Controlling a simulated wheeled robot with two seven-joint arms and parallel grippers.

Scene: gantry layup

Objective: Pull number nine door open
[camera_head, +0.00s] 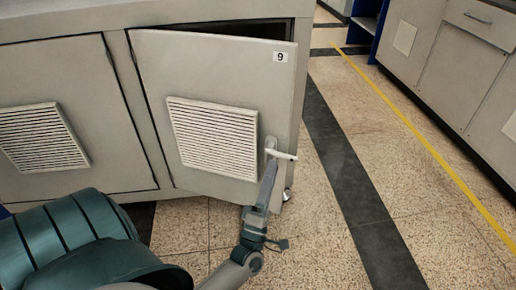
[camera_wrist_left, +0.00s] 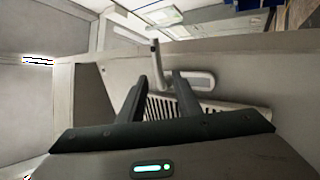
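The number nine door (camera_head: 215,75) is a grey cabinet door with a white louvred vent and a "9" label (camera_head: 280,57). It stands ajar, its right edge swung out, with a dark gap along the top. Its white lever handle (camera_head: 284,155) is near the right edge. My left gripper (camera_head: 269,172) is at the handle. In the left wrist view, the two dark fingers (camera_wrist_left: 160,78) are apart, with the handle (camera_wrist_left: 156,62) showing between their tips and a gap on each side. Contact is unclear. My right gripper is not in view.
A closed vented door (camera_head: 55,120) is to the left on the same cabinet. Speckled floor (camera_head: 330,240) with dark strips and a yellow line (camera_head: 430,145) is clear to the right. Another grey cabinet (camera_head: 450,65) stands across the aisle, with a blue shelf unit (camera_head: 367,22) beyond.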

